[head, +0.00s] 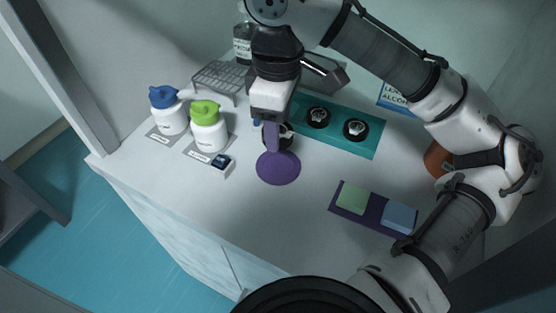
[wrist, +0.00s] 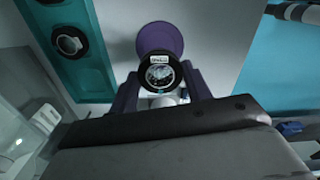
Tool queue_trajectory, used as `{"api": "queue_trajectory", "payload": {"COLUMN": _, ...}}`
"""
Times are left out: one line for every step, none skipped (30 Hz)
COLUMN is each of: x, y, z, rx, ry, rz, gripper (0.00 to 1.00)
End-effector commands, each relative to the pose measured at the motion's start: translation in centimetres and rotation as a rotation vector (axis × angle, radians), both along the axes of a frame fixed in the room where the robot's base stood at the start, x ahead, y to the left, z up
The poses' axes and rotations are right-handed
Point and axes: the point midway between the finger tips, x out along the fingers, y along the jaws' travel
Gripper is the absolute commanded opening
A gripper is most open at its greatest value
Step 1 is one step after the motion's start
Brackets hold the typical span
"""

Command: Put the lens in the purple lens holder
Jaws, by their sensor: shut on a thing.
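My gripper (head: 273,137) has purple fingers and is shut on a black-rimmed round lens (wrist: 161,72). The lens shows between the two fingers in the wrist view, with a small white label on its rim. In the head view the fingers partly hide it. The flat purple round piece (head: 278,169), the only round purple thing on the table, lies just in front of the gripper. It also shows beyond the lens in the wrist view (wrist: 160,35). The lens appears apart from it, but its height above the table is hard to tell.
A teal mat (head: 373,149) holds two black lenses (head: 318,117) (head: 356,128) behind, to the right. A purple mat (head: 374,213) bears green and blue blocks. Blue-capped (head: 168,115) and green-capped (head: 207,130) bottles, a small dark-and-white box (head: 222,166) and a wire rack (head: 218,77) stand left.

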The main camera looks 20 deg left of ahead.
Motion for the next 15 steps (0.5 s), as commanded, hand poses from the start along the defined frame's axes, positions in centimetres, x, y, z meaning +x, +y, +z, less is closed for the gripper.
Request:
{"api": "queue_trajectory", "payload": {"x": 0.0, "y": 0.0, "z": -1.4, "rx": 0.000, "ry": -0.001, "rz": 0.000, "gripper": 0.21}}
{"api": "queue_trajectory", "payload": {"x": 0.0, "y": 0.0, "z": -1.6, "rx": 0.000, "ry": -0.001, "rz": 0.000, "gripper": 0.21}}
{"api": "queue_trajectory", "payload": {"x": 0.0, "y": 0.0, "z": -1.8, "rx": 0.000, "ry": -0.001, "rz": 0.000, "gripper": 0.21}}
{"api": "queue_trajectory", "payload": {"x": 0.0, "y": 0.0, "z": -1.9, "rx": 0.000, "ry": -0.001, "rz": 0.000, "gripper": 0.21}}
{"api": "queue_trajectory", "payload": {"x": 0.0, "y": 0.0, "z": -1.9, "rx": 0.000, "ry": -0.001, "rz": 0.000, "gripper": 0.21}}
{"api": "queue_trajectory", "payload": {"x": 0.0, "y": 0.0, "z": -2.0, "rx": 0.000, "ry": -0.001, "rz": 0.000, "gripper": 0.21}}
{"api": "queue_trajectory", "payload": {"x": 0.0, "y": 0.0, "z": -2.1, "rx": 0.000, "ry": -0.001, "rz": 0.000, "gripper": 0.21}}
{"api": "queue_trajectory", "payload": {"x": 0.0, "y": 0.0, "z": -2.2, "rx": 0.000, "ry": -0.001, "rz": 0.000, "gripper": 0.21}}
{"api": "queue_trajectory", "payload": {"x": 0.0, "y": 0.0, "z": -2.5, "rx": 0.000, "ry": 0.000, "rz": 0.000, "gripper": 0.21}}
{"api": "queue_trajectory", "payload": {"x": 0.0, "y": 0.0, "z": -2.8, "rx": 0.000, "ry": 0.000, "rz": 0.000, "gripper": 0.21}}
{"api": "queue_trajectory", "payload": {"x": 0.0, "y": 0.0, "z": -3.2, "rx": 0.000, "ry": 0.000, "rz": 0.000, "gripper": 0.21}}
{"api": "queue_trajectory", "payload": {"x": 0.0, "y": 0.0, "z": -3.7, "rx": 0.000, "ry": 0.000, "rz": -0.001, "gripper": 0.21}}
{"api": "queue_trajectory", "payload": {"x": 0.0, "y": 0.0, "z": -4.1, "rx": 0.000, "ry": 0.000, "rz": -0.001, "gripper": 0.21}}
{"api": "queue_trajectory", "payload": {"x": 0.0, "y": 0.0, "z": -4.5, "rx": 0.000, "ry": 0.000, "rz": -0.001, "gripper": 0.21}}
{"api": "queue_trajectory", "payload": {"x": 0.0, "y": 0.0, "z": -4.9, "rx": 0.000, "ry": -0.001, "rz": -0.001, "gripper": 0.21}}
